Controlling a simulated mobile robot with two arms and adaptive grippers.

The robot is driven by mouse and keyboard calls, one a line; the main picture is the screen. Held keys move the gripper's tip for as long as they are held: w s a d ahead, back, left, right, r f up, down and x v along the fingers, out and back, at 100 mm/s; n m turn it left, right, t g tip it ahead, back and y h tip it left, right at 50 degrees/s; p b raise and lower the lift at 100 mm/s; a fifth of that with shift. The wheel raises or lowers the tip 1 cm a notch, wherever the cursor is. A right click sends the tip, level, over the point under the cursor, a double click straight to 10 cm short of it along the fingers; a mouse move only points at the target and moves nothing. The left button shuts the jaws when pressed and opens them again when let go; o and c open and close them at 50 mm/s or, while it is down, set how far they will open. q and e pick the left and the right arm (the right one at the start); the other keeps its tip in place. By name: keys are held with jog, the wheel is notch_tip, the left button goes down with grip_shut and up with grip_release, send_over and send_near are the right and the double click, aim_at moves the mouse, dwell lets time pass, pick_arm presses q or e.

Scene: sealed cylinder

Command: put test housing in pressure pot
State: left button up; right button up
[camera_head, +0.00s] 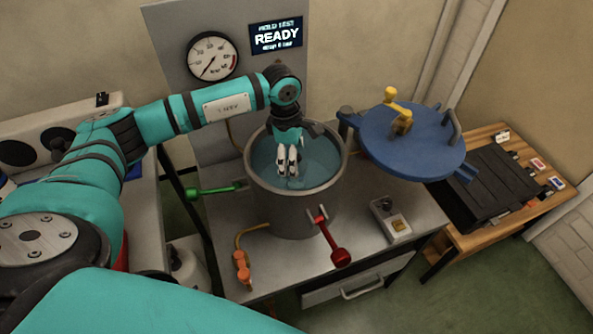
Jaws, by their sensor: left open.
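The pressure pot (297,207) is a grey metal cylinder on the steel bench, open at the top and holding bluish water (318,170). My left gripper (288,172) reaches down inside the pot's rim, with its light fingers at or just in the water. It is open, with its fingers close together in this view. I cannot make out a test housing; the fingers and water may hide it. My right gripper is not in view.
A pressure gauge (212,56) and a screen reading READY (276,36) are on the back panel. A green lever (217,189), a red lever (337,250) and an orange valve (242,268) surround the pot.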

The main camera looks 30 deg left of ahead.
pick_arm(q)
jog(key=r, duration=0.6)
jog(key=shift+s+a+b, duration=0.15)
jog(key=shift+a+b, duration=0.15)
jog(key=shift+a, duration=0.05)
